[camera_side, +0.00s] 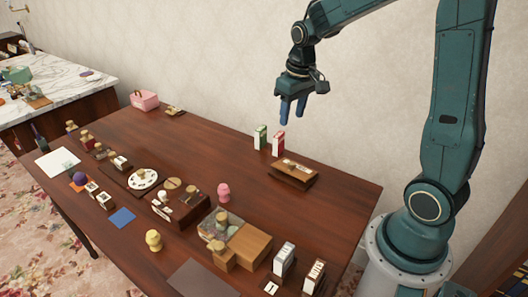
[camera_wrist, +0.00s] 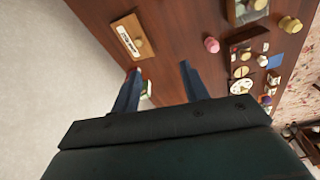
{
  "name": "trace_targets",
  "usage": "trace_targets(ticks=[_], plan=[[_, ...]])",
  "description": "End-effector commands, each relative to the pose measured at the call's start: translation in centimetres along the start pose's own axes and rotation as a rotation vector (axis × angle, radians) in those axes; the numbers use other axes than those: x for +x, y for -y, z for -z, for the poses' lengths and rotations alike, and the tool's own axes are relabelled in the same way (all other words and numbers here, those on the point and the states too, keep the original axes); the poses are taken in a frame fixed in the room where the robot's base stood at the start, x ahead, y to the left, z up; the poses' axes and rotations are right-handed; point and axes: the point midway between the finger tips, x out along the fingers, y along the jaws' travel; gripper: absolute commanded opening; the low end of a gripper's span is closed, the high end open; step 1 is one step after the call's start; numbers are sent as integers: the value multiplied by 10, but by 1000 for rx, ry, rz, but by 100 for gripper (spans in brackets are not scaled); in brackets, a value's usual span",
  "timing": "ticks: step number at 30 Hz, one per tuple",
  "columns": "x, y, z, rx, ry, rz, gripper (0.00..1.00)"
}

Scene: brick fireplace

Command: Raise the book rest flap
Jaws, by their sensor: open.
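A low wooden piece (camera_side: 291,174) with a pale label and a small knob on its top lies near the back right of the brown table; I take it for the book rest. Its top panel appears to lie nearly flat. It also shows in the wrist view (camera_wrist: 124,30), at the upper left, with the label and round knob visible. My gripper (camera_side: 292,117) hangs in the air above the table's back edge, fingers pointing down, well above and apart from the wooden piece. In the wrist view the fingers (camera_wrist: 160,69) are spread, with nothing between them.
A green carton (camera_side: 260,137) and a red carton (camera_side: 278,142) stand just behind the wooden piece. A pink knobbed item (camera_side: 223,192) stands left of it. White cartons (camera_side: 284,259) and a wooden box (camera_side: 249,242) are at the front.

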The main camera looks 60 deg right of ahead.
Motion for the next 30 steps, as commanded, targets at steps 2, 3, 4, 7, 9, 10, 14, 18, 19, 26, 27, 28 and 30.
trace_targets(ticks=[2,3,4,7,9,10,14,18,19,26,27,28,30], plan=[[-8,5,-4,-8,-14,0,45],[-12,7,-7,-11,-20,0,45],[-14,9,-8,-14,-24,1,45],[-23,14,-14,-23,-39,2,45],[-28,17,-19,-28,-49,2,45],[-31,19,-21,-30,-53,3,45],[-40,24,-28,-41,-69,4,45],[-46,28,-34,-48,-80,5,45],[-46,29,-35,-49,-82,6,45],[-50,31,-38,-53,-88,7,45],[-50,31,-38,-53,-88,7,45],[-50,31,-38,-53,-88,7,45],[-50,31,-38,-53,-88,7,45]])
